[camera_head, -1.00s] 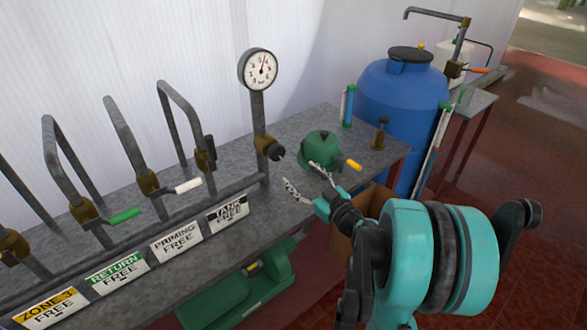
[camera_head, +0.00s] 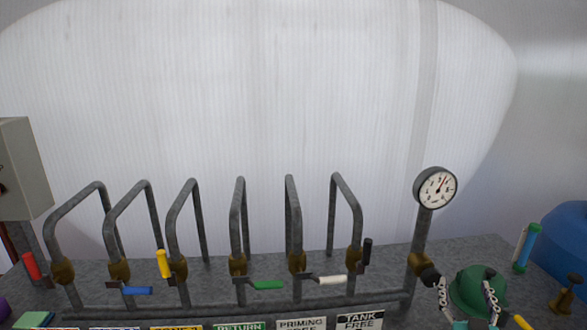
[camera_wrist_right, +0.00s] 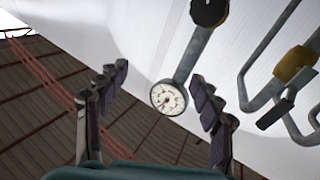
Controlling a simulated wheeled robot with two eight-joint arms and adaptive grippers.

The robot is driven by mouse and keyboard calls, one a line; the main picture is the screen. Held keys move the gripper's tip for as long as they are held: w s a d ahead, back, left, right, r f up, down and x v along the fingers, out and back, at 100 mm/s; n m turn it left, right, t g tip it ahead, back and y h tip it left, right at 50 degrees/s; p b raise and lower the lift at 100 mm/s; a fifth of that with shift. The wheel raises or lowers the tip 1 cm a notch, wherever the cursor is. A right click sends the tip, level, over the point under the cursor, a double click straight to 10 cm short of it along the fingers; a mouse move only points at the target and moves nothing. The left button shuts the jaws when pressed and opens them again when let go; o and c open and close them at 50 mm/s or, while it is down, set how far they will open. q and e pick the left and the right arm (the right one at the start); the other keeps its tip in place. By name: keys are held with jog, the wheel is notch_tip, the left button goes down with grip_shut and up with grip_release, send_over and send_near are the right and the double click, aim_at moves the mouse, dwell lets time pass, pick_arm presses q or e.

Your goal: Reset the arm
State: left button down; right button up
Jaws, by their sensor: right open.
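My right gripper (camera_head: 466,300) is at the bottom right of the head view, open and empty, in front of the green domed piece (camera_head: 476,284). Its two fingers point up and stand apart. In the right wrist view (camera_wrist_right: 158,80) the open fingers stand either side of the round pressure gauge (camera_wrist_right: 168,98), which lies beyond them. The gauge (camera_head: 436,188) also shows on its post in the head view, above and left of the gripper. Most of my right arm is cut off by the lower edge. My left gripper is not in view.
A row of bent grey pipes with brass valves spans the bench (camera_head: 390,262). Handles are red (camera_head: 32,266), blue (camera_head: 137,291), yellow (camera_head: 163,263), green (camera_head: 267,285), white (camera_head: 332,279) and black (camera_head: 367,251). A blue barrel (camera_head: 568,235) is at right, a grey box (camera_head: 24,168) at left.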

jog(key=s+a+f+n+g+y, duration=0.1)
jog(key=s+a+f+g+y, duration=0.2)
jog(key=a, duration=0.8)
jog(key=s+a+f+n+g+y, duration=0.1)
jog(key=s+a+f+g+y, duration=0.2)
jog(key=s+a+f+g, duration=0.4)
jog(key=s+a+f, duration=0.4)
jog(key=f, duration=0.1)
jog(key=shift+s+f+n+g+y, duration=0.25)
jog(key=shift+s+n+g+y, duration=0.1)
jog(key=shift+n+g+y, duration=0.05)
jog(key=shift+d, duration=0.1)
dwell(0.5)
